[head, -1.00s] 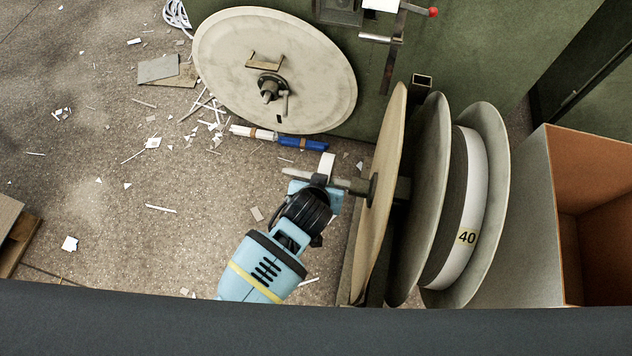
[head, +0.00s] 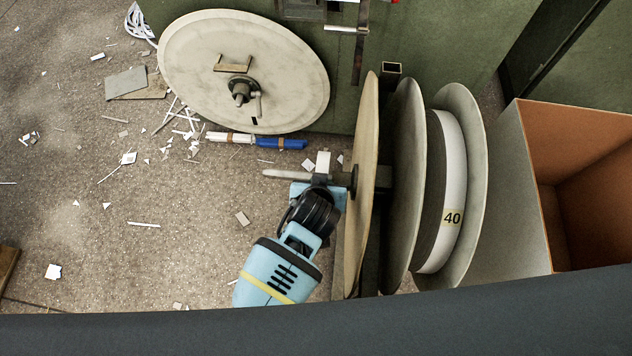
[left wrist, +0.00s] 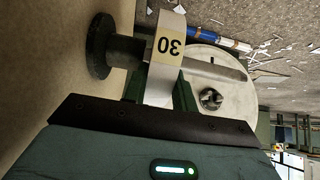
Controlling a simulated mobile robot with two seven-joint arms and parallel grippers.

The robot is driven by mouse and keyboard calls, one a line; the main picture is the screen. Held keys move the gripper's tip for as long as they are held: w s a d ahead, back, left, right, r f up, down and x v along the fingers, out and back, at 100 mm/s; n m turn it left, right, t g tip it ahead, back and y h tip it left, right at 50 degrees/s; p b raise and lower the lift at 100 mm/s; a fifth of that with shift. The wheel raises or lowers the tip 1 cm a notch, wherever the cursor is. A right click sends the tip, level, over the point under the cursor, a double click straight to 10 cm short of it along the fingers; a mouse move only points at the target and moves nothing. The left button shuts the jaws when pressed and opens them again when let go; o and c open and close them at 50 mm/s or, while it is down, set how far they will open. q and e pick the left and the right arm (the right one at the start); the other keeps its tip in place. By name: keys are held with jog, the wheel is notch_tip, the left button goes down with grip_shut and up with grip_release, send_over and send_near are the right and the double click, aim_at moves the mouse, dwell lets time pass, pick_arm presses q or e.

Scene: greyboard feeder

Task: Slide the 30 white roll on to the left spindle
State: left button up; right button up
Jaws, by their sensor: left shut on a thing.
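The white roll (head: 323,161) is narrow and shows around the left spindle (head: 282,174), between its free tip and the pale disc (head: 362,200). In the left wrist view the roll (left wrist: 168,25) carries a 30 label, upside down. The spindle (left wrist: 215,70) shows on both sides of the roll, with a dark collar (left wrist: 100,45) on the disc side and a gap between collar and roll. My left gripper (head: 319,186) is shut on the roll from below in the head view. The roll's lower part is hidden by the gripper. My right gripper is out of view.
A larger roll labelled 40 (head: 453,190) sits between discs on the right. A brown open box (head: 580,135) stands beyond it. A big round disc (head: 290,60) with a hub leans at the back. White and blue rolls (head: 280,143) and scraps lie on the floor.

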pick_arm(q)
jog(key=shift+d, duration=0.2)
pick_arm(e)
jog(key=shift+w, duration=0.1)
pick_arm(q)
jog(key=o, duration=1.1)
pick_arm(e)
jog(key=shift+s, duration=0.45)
pick_arm(q)
jog(key=shift+s, duration=0.1)
jog(key=p+v, duration=0.7)
jog(key=p, duration=0.1)
jog(key=shift+s+r, duration=0.2)
jog(key=shift+r, duration=0.1)
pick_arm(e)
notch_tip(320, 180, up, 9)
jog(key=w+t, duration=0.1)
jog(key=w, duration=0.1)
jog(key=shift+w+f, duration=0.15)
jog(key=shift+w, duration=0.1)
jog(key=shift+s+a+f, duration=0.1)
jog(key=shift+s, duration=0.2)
